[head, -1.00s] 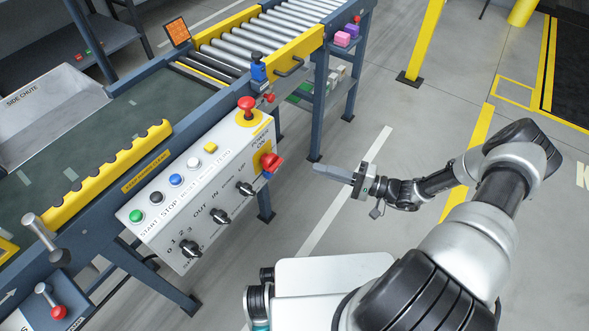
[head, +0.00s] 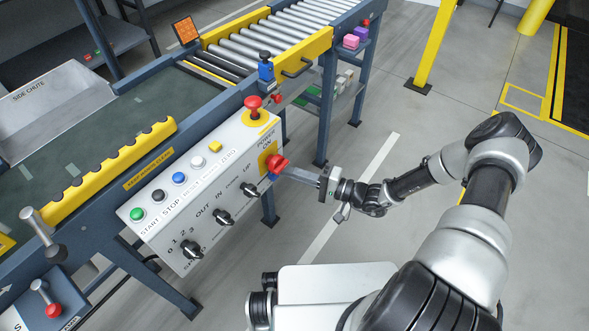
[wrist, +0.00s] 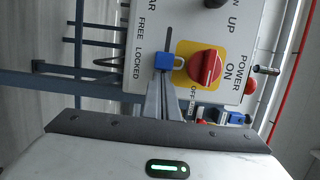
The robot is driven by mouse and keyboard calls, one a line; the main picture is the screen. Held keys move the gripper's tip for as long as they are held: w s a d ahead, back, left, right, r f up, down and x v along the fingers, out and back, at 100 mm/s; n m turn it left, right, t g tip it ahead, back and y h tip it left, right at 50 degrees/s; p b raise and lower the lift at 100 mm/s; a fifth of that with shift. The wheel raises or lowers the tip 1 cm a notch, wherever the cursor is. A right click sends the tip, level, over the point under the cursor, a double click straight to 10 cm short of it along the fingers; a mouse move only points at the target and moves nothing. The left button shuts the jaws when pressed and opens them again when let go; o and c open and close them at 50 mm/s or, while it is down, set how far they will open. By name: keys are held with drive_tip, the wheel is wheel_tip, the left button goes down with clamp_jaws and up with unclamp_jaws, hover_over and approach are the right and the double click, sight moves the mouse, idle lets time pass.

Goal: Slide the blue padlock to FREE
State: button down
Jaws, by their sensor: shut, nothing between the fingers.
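The blue padlock (wrist: 165,61) sits on the white panel (wrist: 152,22) in the wrist view, at the end of a dark slot (wrist: 168,36), level with the LOCKED label (wrist: 138,66). The FREE label (wrist: 142,28) is further up beside the slot. The padlock's shackle reaches toward the red power switch (wrist: 204,68). My gripper (wrist: 164,80) is shut and empty, its fingertips just below the padlock in that view; I cannot tell whether they touch it. In the head view my gripper (head: 287,170) is at the panel's right edge, by the red switch (head: 277,163) and the partly hidden padlock (head: 271,177).
A red emergency button (head: 253,103) stands above the switch. Black knobs (head: 222,217) and coloured push buttons (head: 179,178) fill the panel. The roller conveyor (head: 260,40) with a yellow guard is behind.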

drive_tip(key=s+a+p, duration=0.2)
drive_tip(key=s, duration=0.1)
drive_tip(key=shift+s+a+r, duration=0.1)
drive_tip(key=shift+a+r, duration=0.05)
drive_tip(key=shift+a, duration=0.1)
drive_tip(key=shift+s+a, duration=0.25)
drive_tip(key=shift+s, duration=0.05)
drive_tip(key=shift+f, duration=0.2)
drive_tip(key=shift+w+d, duration=0.25)
drive_tip(key=shift+w, duration=0.05)
approach(274, 180)
drive_tip(key=d, duration=0.1)
drive_tip(key=w+d, duration=0.1)
drive_tip(key=d, duration=0.1)
drive_tip(key=w+d, duration=0.1)
drive_tip(key=shift+w+d+p, duration=0.1)
drive_tip(key=shift+d+p, duration=0.1)
drive_tip(key=shift+p, duration=0.1)
